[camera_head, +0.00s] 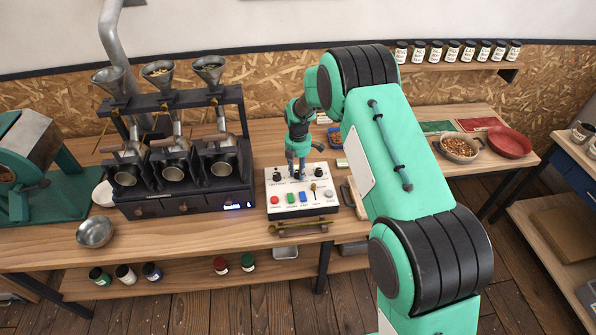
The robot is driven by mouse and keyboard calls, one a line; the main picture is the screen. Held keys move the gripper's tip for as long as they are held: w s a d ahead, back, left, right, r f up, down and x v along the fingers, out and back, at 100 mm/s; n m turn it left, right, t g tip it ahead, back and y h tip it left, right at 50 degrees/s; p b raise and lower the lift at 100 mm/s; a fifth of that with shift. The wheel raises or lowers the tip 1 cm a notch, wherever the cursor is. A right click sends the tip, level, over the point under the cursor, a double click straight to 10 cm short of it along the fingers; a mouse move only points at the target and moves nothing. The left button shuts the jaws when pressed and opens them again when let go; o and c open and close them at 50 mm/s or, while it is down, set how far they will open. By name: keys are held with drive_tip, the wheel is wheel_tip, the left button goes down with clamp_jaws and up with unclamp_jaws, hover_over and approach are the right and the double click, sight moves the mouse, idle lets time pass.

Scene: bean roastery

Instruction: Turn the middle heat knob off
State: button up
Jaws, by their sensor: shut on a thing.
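A white control panel (290,210) lies on the wooden bench, with a row of black knobs along its back. The left knob (277,176) and the right knob (318,171) are in plain view. My gripper (297,177) points down at the panel between them and is shut on the middle knob. The fingers cover most of that knob, so its pointer and setting cannot be read. Coloured buttons and a small lever sit along the front of the panel.
A black three-drum sample roaster (185,205) stands left of the panel, with a steel bowl (95,231) at its front left. A brass wrench-like tool (299,227) lies at the bench's front edge. Bowls (459,149) stand at the right.

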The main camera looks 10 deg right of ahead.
sight(298, 172)
drive_tip(key=o, duration=1.2)
drive_tip(key=shift+c, duration=0.2)
drive_tip(key=shift+r, duration=0.15)
wheel_tip(298, 172, up, 12)
idle(0.3)
